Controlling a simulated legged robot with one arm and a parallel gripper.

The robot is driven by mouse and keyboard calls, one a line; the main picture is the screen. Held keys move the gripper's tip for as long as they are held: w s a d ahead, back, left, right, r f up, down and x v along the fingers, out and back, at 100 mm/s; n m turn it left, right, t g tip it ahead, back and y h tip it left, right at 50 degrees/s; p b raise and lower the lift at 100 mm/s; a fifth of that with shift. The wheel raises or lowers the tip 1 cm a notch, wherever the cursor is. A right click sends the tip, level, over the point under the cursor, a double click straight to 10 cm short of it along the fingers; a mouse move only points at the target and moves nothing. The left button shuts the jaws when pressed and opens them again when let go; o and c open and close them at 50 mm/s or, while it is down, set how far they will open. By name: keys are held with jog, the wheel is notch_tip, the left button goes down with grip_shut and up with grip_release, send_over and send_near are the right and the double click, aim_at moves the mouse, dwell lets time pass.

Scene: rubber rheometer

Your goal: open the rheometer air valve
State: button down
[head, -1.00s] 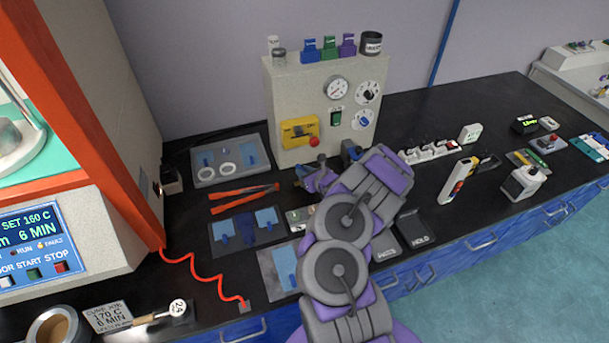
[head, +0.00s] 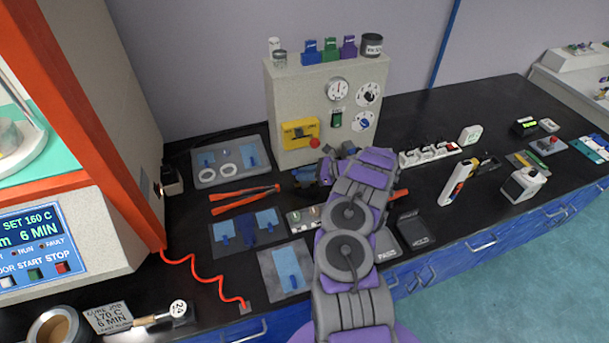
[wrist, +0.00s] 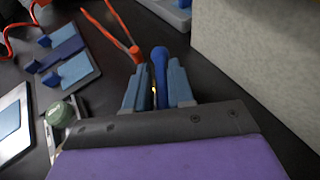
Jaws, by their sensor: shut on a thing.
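The valve's body and pipe are hidden by the gripper. The box carries a dial gauge (head: 337,90), knobs and a yellow switch plate (head: 299,132).
Orange tongs (wrist: 106,29) lie close to the lever. A white power strip (head: 430,153) lies to the right.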

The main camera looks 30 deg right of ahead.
jog(key=shift+s+f+n+g+y+b, duration=0.15)
jog(key=shift+f+n+g+y+b, duration=0.25)
jog(key=shift+n+g+y, duration=0.1)
jog(key=shift+r+n+g, duration=0.15)
jog(key=shift+n+g, duration=0.15)
jog(key=c, duration=1.4)
grip_release()
jog(key=shift+o, duration=1.2)
jog(key=shift+w+d, duration=0.2)
jog(key=shift+d, duration=0.05)
jog(key=shift+y, duration=0.3)
jog(key=shift+r, duration=0.1)
